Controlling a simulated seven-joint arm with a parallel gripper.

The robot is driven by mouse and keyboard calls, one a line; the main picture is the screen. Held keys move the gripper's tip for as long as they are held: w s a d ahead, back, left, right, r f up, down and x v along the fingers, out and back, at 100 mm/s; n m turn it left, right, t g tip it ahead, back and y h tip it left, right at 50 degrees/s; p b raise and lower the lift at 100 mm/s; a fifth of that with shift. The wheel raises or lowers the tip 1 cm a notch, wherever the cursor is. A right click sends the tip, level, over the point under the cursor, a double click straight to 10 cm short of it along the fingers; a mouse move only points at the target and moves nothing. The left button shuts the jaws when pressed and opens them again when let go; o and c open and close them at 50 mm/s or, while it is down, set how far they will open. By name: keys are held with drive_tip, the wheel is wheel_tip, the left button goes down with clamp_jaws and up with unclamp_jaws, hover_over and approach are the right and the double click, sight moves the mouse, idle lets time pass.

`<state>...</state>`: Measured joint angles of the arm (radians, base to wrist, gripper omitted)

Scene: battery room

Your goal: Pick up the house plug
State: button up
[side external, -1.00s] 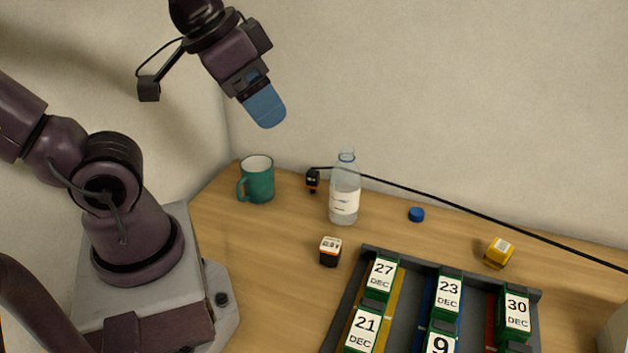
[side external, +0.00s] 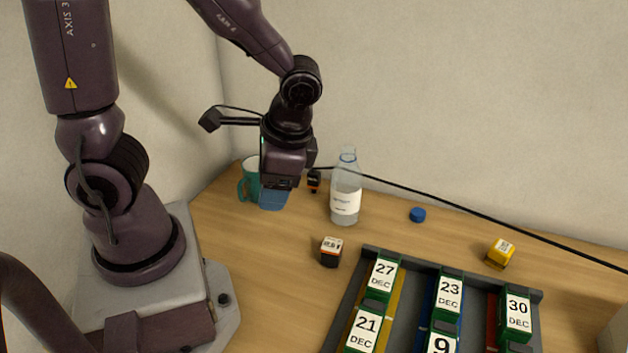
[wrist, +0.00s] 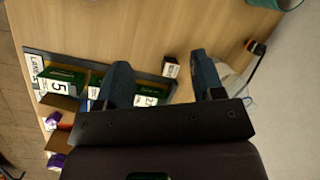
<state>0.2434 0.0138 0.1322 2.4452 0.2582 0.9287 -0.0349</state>
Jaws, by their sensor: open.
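The house plug (side external: 314,181) appears to be the small black and orange piece at the end of the black cable, between the mug and the bottle near the back wall. Its left part is close to my gripper's outline in the side view. In the wrist view the plug (wrist: 255,46) shows at the upper right, outside the right finger. My gripper (side external: 274,198) points down in front of the mug, left of the plug. In the wrist view its two blue fingers are spread, and the open gripper (wrist: 162,75) has nothing gripped between them.
A teal mug (side external: 246,186) is partly hidden behind my gripper. A clear bottle (side external: 345,200) stands right of the plug. A small labelled block (side external: 331,252) sits in front, left of a dark tray (side external: 343,317) of dated green blocks. A blue cap (side external: 417,214) and yellow block (side external: 499,253) lie right.

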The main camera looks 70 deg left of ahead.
drive_tip(key=s+a+f+m+g+y, duration=0.2)
drive_tip(key=a+f+m+g+y, duration=0.15)
drive_tip(key=a+f+y, duration=0.35)
drive_tip(key=m+t+y, duration=0.7)
drive_tip(key=m+t, duration=0.8)
drive_tip(key=m, duration=0.3)
approach(312, 176)
drive_tip(key=s+a+r, duration=0.2)
drive_tip(key=s, duration=0.1)
drive_tip(key=s+a+r, duration=0.1)
drive_tip(key=s+a, duration=0.1)
drive_tip(key=shift+s+r, duration=0.25)
drive_tip(key=shift+r, duration=0.1)
drive_tip(key=w+f+m+t+h, duration=0.1)
drive_tip(key=w, duration=0.1)
drive_tip(key=w+d+f+m+t+h, duration=0.1)
drive_tip(key=t+h, duration=0.1)
drive_tip(key=shift+w+f+m, duration=0.3)
drive_tip(key=shift+w+m, duration=0.05)
drive_tip(key=shift+w+d+f+t+h, duration=0.2)
drive_tip(key=shift+w+d+t+h, duration=0.05)
drive_tip(key=shift+h, duration=0.15)
drive_tip(key=shift+w+a, duration=0.35)
drive_tip(key=x, duration=0.6)
drive_tip(key=shift+w+a, duration=0.15)
drive_tip(key=shift+w, duration=0.05)
drive_tip(key=c, duration=1)
